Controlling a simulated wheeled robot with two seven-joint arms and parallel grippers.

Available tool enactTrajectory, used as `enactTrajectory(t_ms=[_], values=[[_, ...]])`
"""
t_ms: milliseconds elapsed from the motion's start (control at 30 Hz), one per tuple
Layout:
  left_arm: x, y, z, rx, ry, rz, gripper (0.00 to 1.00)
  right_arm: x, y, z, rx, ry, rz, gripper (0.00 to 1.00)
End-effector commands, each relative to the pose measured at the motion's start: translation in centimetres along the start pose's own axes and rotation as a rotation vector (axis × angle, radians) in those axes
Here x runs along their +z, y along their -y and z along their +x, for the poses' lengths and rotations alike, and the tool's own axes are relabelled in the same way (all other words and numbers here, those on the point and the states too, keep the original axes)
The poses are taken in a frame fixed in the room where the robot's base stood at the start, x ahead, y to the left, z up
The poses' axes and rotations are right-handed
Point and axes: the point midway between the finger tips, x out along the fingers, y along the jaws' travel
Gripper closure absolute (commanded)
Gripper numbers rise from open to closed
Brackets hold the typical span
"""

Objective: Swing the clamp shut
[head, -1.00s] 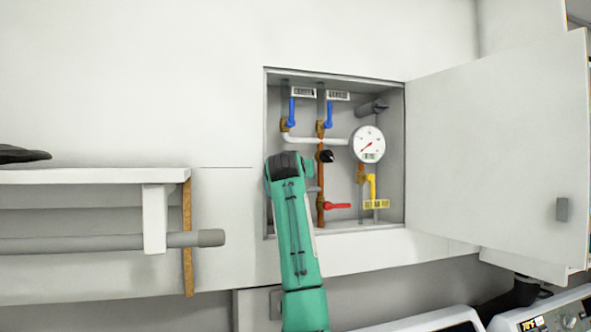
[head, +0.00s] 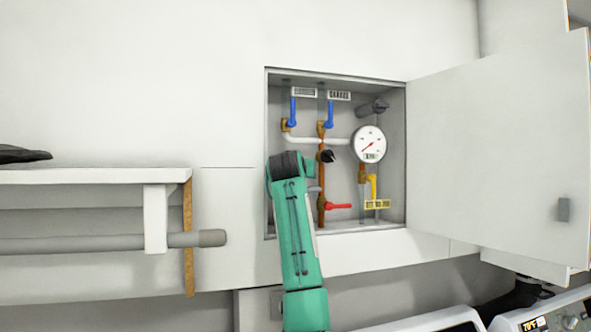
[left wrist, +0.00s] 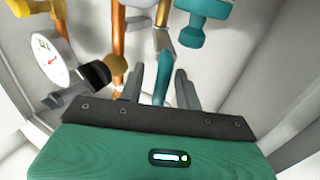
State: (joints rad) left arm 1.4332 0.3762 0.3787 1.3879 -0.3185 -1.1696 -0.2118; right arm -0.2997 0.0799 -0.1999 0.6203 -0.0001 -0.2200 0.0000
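No part is clearly recognisable as the clamp. In the head view a green arm of mine reaches into the open wall cabinet (head: 352,229) from below, its dark end at the lower left, hiding its gripper. In the left wrist view my left gripper (left wrist: 160,70) has its two dark fingers apart. A blue-green lever (left wrist: 161,88) shows between them; I cannot tell whether they touch it. A larger blue-green fitting (left wrist: 205,28) is at the upper right. A black knob (head: 328,156) sits left of the white dial gauge (head: 370,144). My right gripper is not in view.
Two blue levers (head: 293,111) (head: 329,114) hang at the cabinet's top. A red lever (head: 338,206) and yellow lever (head: 373,188) are lower down, among copper pipes. The white door (head: 500,150) stands open at right. A shelf (head: 90,176) with a rail (head: 100,243) is at left.

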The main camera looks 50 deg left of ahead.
Motion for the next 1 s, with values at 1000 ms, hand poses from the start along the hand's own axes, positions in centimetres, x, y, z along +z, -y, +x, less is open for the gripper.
enactTrajectory(t_ms=[1000], values=[[0.0, 0.0, -13.8, 0.0, 0.0, 0.001, 0.66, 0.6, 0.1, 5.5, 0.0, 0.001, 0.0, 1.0]])
